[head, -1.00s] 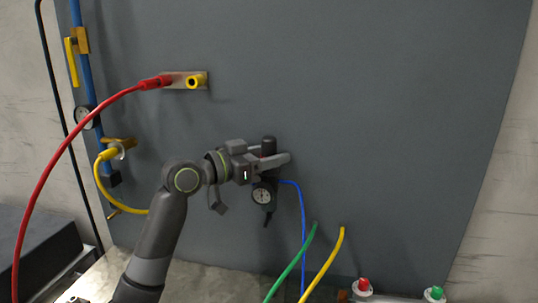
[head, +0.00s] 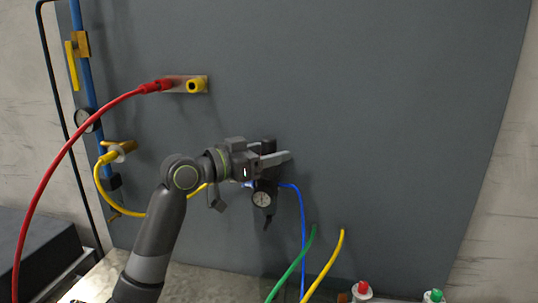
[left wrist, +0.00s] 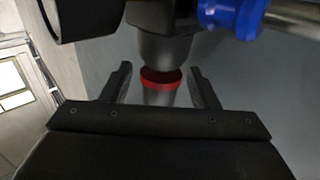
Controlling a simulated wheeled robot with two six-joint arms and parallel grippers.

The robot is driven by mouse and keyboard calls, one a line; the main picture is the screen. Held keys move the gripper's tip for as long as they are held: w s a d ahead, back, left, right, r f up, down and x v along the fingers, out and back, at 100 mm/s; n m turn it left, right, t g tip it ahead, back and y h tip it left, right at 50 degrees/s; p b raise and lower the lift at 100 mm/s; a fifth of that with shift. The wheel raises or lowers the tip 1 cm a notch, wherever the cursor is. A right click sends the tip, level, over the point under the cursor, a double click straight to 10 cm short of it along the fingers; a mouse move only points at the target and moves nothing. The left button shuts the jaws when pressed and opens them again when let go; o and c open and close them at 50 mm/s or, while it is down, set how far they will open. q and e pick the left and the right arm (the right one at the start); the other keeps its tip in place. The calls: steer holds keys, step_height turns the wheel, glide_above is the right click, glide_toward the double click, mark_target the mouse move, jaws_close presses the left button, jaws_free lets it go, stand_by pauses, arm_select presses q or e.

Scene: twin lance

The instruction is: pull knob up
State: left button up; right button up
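A dark regulator (head: 266,183) with a round gauge (head: 262,198) is mounted on the grey panel. Its knob (head: 269,144) is at the top, partly hidden by my left gripper (head: 277,150). In the left wrist view, a red ring (left wrist: 161,80) shows between the grey regulator body (left wrist: 168,48) and the knob (left wrist: 158,98). The fingers of my left gripper (left wrist: 160,88) stand on either side of the knob, with visible gaps, so it is open. The knob's lower end is hidden behind the gripper's dark body. My right gripper is out of view.
A blue hose (head: 302,230) leaves the regulator's right side. Green (head: 292,265) and yellow (head: 325,265) hoses rise below right. A red hose (head: 55,160) arches at left to a plate with a yellow port (head: 196,86). The panel's upper right is clear.

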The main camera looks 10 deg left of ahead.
arm_select(q)
steer(key=shift+f, duration=0.1)
steer(key=shift+s+a+f, duration=0.1)
steer(key=shift+s+a, duration=0.2)
steer(key=shift+a, duration=0.05)
steer(key=b+v, duration=0.5)
steer(key=v, duration=1.1)
steer(key=shift+s+b, duration=0.25)
steer(key=shift+b, duration=0.1)
steer(key=shift+a+r, duration=0.15)
steer(key=shift+r, duration=0.05)
